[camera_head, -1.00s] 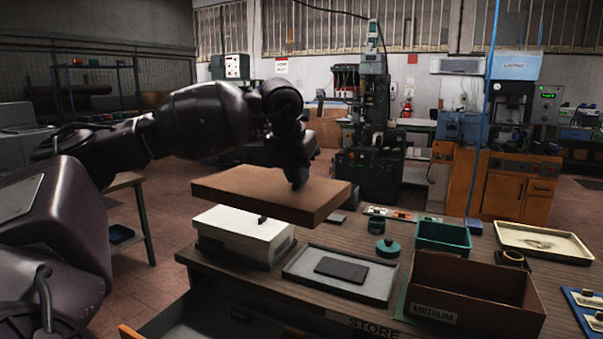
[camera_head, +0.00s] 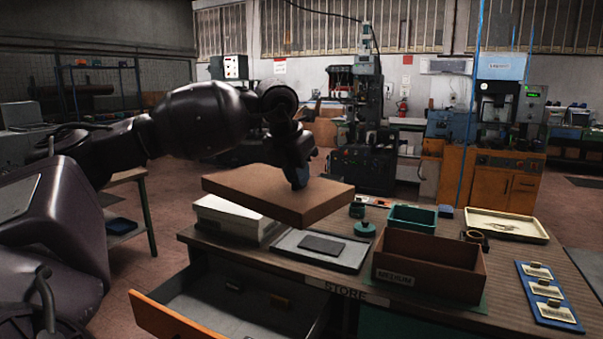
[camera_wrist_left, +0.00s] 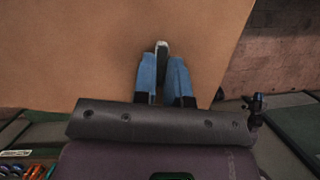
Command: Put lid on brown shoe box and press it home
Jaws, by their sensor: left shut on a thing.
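The brown lid (camera_head: 275,196) is held nearly level in the air above the white box and the grey tray, left of the shoe box. My left gripper (camera_head: 299,181) is shut on it near its right part. In the left wrist view the lid (camera_wrist_left: 110,45) fills most of the picture, and the blue fingers of the gripper (camera_wrist_left: 162,62) close at a small pale piece on its top. The brown shoe box (camera_head: 425,286), labelled MEDIUM, stands open on a green mat on the bench. My right gripper is not in view.
A grey tray (camera_head: 352,262) with a dark flat pad lies left of the box. The white box (camera_head: 222,217) is under the lid. A green bin (camera_head: 412,218), a cream tray (camera_head: 505,225) and a blue board (camera_head: 546,297) surround the box. A drawer (camera_head: 165,318) hangs open in front.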

